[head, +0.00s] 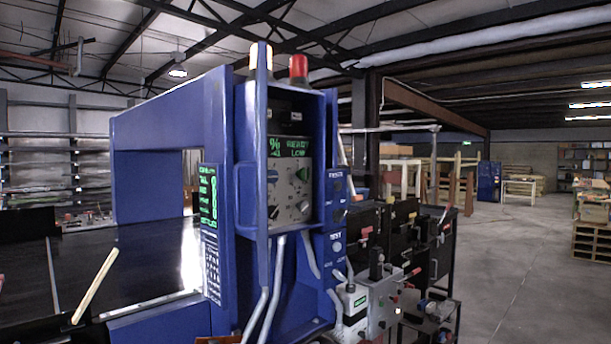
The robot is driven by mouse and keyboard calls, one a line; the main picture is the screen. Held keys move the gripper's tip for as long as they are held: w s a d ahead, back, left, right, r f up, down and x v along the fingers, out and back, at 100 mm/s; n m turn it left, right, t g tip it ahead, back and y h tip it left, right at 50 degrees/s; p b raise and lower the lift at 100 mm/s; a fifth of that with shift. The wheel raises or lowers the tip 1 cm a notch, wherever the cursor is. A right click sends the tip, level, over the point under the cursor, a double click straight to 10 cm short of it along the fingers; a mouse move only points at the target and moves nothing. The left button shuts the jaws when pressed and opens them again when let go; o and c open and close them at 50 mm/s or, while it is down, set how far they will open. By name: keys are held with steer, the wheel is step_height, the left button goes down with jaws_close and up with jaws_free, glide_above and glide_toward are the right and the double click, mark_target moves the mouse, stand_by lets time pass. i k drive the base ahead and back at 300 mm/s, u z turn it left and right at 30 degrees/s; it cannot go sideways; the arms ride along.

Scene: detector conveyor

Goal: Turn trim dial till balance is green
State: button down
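A grey control panel (290,187) with several knobs is set in the blue detector cabinet (247,200). A blue knob (272,177) shows at its upper left, and a dark knob (303,174) at its upper right. I cannot tell which knob is the trim dial. A display (288,148) above the panel shows green text, too small to read surely. A second display (209,200) on the cabinet's left face shows green text and a green bar. I cannot tell which reading is the balance. My gripper is not in view.
A dark conveyor belt (130,262) runs through the blue arch at left, with a pale stick (95,285) at its near side. A white beacon and a red beacon (299,68) top the cabinet. Grey boxes and a dark rack crowd its right side. The floor (510,260) at right is clear.

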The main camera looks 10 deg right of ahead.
mark_target(304, 174)
steer(key=z, duration=1.6)
steer(key=i, duration=1.5)
steer(key=u, duration=2.3)
